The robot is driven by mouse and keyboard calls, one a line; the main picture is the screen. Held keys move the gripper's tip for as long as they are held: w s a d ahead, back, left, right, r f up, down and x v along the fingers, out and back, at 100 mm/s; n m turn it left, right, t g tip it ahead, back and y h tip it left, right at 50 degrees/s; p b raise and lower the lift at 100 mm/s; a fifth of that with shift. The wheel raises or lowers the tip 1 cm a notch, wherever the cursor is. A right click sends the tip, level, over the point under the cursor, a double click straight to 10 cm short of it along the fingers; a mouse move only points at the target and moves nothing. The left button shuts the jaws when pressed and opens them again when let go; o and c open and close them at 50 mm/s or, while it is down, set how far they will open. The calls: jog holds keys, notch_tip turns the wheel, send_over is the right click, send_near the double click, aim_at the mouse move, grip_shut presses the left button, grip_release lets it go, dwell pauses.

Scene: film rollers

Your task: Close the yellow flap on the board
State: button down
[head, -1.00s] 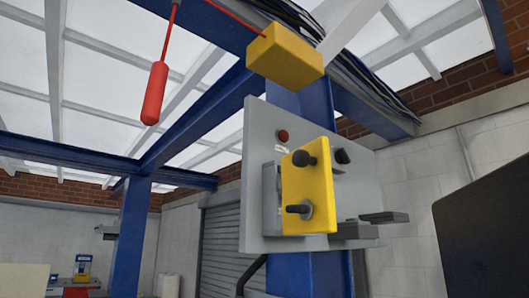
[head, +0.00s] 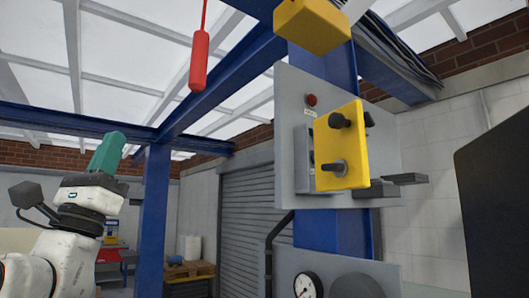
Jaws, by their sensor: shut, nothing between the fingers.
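The yellow flap (head: 350,168) is on the grey board (head: 288,110), which is mounted on a blue post. My gripper (head: 106,152), with green fingers, is at the left of the view, pointing up. It is shut and empty, well apart from the flap and the board.
A yellow box (head: 312,26) hangs above the board. A red handle (head: 199,62) hangs on a cord left of it. A gauge (head: 307,286) is below the board. A dark panel (head: 495,210) fills the right edge. Open space lies between my gripper and the board.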

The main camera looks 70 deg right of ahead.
jog(key=s+d+r+m+g+y, duration=0.35)
jog(key=s+m+g+y, duration=0.25)
jog(key=m+g, duration=0.45)
jog(key=s+d+r+m+g+y, duration=0.2)
jog(key=s+r+m+g+y, duration=0.3)
jog(key=s+m+g+y, duration=0.5)
jog(key=m+t+y, duration=0.3)
jog(key=m+t, duration=0.3)
jog(key=m, duration=0.1)
send_near(333, 119)
jog(key=shift+m, duration=0.25)
jog(key=p+x, duration=0.3)
jog(key=x, duration=0.3)
jog(key=shift+s+d, duration=0.2)
jog(key=shift+d, duration=0.2)
